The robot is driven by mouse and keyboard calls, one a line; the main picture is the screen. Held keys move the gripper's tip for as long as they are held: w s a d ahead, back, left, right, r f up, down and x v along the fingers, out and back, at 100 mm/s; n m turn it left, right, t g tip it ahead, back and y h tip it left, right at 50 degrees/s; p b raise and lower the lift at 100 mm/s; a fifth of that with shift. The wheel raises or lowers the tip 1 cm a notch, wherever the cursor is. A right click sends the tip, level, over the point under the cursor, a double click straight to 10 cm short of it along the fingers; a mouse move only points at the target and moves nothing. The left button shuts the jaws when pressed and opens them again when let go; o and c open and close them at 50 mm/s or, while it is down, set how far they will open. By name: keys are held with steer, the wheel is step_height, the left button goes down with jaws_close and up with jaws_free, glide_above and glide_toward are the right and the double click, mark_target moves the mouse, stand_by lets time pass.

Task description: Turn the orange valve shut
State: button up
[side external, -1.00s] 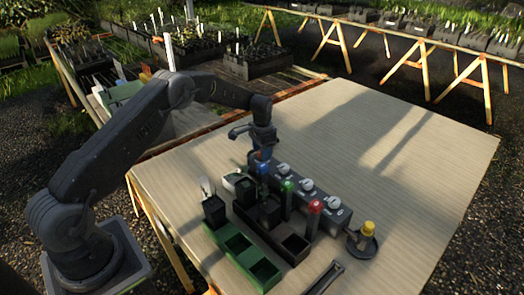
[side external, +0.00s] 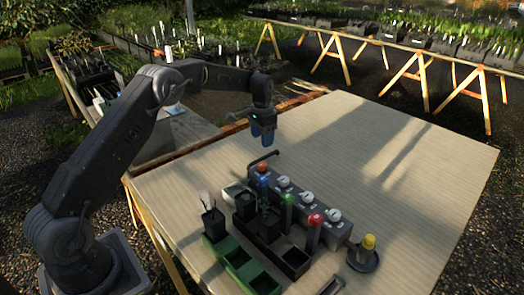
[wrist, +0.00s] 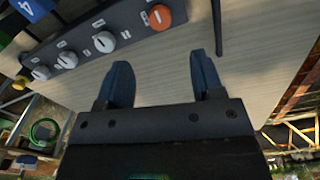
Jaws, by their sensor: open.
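The orange valve (side external: 262,167) is a round knob at the far left end of a grey valve block (side external: 320,214). In the wrist view the orange valve (wrist: 160,17) sits at the top, with a pale mark on its face. My gripper (side external: 263,141) hangs above that end of the block, pointing down. In the wrist view its two dark fingers (wrist: 160,75) are apart with bare table between them. They are clear of the valve.
White knobs (side external: 307,197) line the block, with blue, green and red-topped pieces (side external: 315,220) in front. A dark bent pipe (side external: 263,157) stands beside the orange end. Black pots and a green tray (side external: 238,258) are in front. The table's right side (side external: 430,150) is clear.

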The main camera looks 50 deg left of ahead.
steer(key=shift+r, duration=1.5)
steer(key=s+d+r+n+t, duration=0.1)
steer(key=s+d+r, duration=0.4)
steer(key=s+r, duration=0.25)
steer(key=s+d+r+t, duration=0.2)
steer(key=s+d+r, duration=0.3)
steer(key=s+r, duration=0.3)
steer(key=s+d+f+t, duration=0.1)
steer(key=s+d, duration=0.2)
steer(key=s, duration=0.7)
steer(key=s+d+n+t, duration=0.1)
steer(key=s+d, duration=0.2)
steer(key=s, duration=0.8)
steer(key=shift+s+d+f+t, duration=0.2)
steer(key=shift+f+t, duration=0.1)
steer(key=shift+f, duration=0.05)
